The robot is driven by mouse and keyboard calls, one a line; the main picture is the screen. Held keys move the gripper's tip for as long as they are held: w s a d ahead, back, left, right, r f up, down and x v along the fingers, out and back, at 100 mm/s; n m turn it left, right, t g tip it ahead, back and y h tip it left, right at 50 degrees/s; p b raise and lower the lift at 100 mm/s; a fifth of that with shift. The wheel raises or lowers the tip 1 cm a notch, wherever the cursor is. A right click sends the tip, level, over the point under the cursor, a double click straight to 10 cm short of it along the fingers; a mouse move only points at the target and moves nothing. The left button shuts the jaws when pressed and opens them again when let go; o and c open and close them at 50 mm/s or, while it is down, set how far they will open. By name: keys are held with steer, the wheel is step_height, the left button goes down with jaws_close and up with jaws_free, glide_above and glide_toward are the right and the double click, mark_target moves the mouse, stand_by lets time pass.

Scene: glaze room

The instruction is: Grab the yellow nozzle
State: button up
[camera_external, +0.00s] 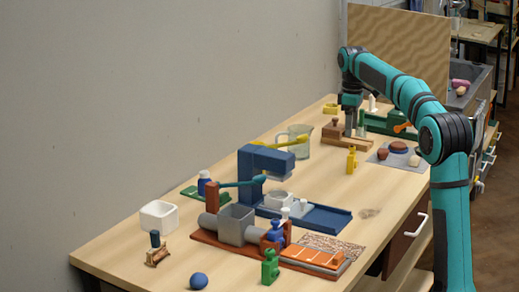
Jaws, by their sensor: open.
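A small yellow piece (352,160), which looks like the nozzle, stands upright on the wooden table in front of a brown block. Another small yellow piece (330,108) lies farther back near the wall, and I cannot tell for certain which one is the nozzle. My gripper (352,128) points down over the brown wooden block (340,142), behind and above the nearer yellow piece. Its jaws are open, and it appears apart from both yellow pieces. The fingertips are small and partly merge with the things around the block.
A blue press (262,165) with a yellow lever (290,142) and a glass jug (294,140) stand left of the nearer yellow piece. A grey mat (385,160) with brown lumps lies right. A green device (385,124) stands behind.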

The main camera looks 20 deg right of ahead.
mark_target(352, 154)
step_height(352, 154, down, 8)
steer(key=shift+r, duration=0.15)
steer(key=shift+s+d+f, duration=0.15)
steer(key=shift+f, duration=1.15)
steer(key=shift+s+d+f, duration=0.1)
steer(key=shift+f, duration=1.2)
steer(key=shift+c, duration=0.3)
steer(key=c, duration=1)
